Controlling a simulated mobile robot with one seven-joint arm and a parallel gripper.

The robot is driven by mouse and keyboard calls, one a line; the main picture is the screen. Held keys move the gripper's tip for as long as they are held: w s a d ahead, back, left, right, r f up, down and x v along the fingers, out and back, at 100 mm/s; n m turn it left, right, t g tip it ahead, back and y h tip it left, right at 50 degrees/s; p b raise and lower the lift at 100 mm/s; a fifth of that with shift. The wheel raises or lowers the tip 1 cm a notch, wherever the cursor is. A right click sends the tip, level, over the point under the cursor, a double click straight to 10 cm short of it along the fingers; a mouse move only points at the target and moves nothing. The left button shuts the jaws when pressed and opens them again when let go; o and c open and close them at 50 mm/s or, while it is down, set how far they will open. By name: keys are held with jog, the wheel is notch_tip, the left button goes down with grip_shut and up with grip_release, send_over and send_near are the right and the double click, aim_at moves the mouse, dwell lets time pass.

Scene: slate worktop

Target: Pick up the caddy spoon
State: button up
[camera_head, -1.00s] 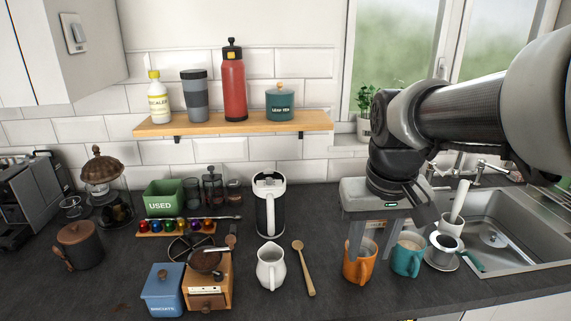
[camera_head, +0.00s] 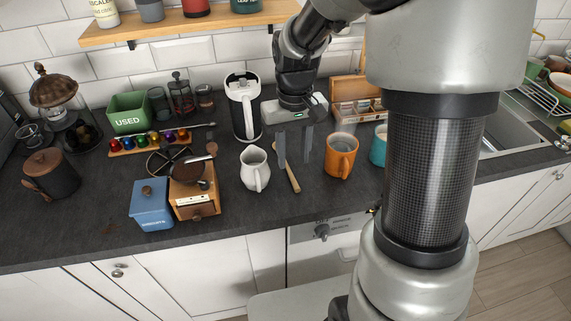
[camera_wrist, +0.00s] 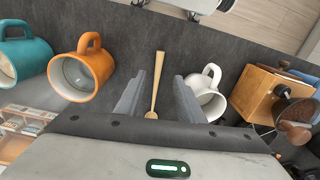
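The caddy spoon appears to be the light wooden spoon (camera_head: 291,178) lying on the dark worktop between a white pitcher and an orange mug. In the wrist view the spoon (camera_wrist: 158,82) lies lengthwise between my finger outlines, its bowl toward my palm. My gripper (camera_head: 294,163) is open, pointing down over the spoon, with a finger to either side of it in the wrist view (camera_wrist: 160,76). Nothing is held. The head view shows the fingers partly covering the spoon. How far the fingertips are above the worktop is hard to tell.
The white pitcher (camera_head: 254,172) stands close left of my fingers. The orange mug (camera_head: 341,158) is to their right, with a teal mug (camera_head: 378,150) beyond. A white kettle (camera_head: 243,105) stands behind. A wooden grinder (camera_head: 195,200) and blue box (camera_head: 152,207) are further left.

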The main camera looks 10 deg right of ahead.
aim_at(293, 178)
jog(key=f, duration=0.7)
jog(key=shift+w+d+f, duration=0.1)
jog(key=shift+w+d, duration=0.05)
jog(key=shift+w, duration=0.05)
jog(key=shift+c, duration=0.4)
grip_shut()
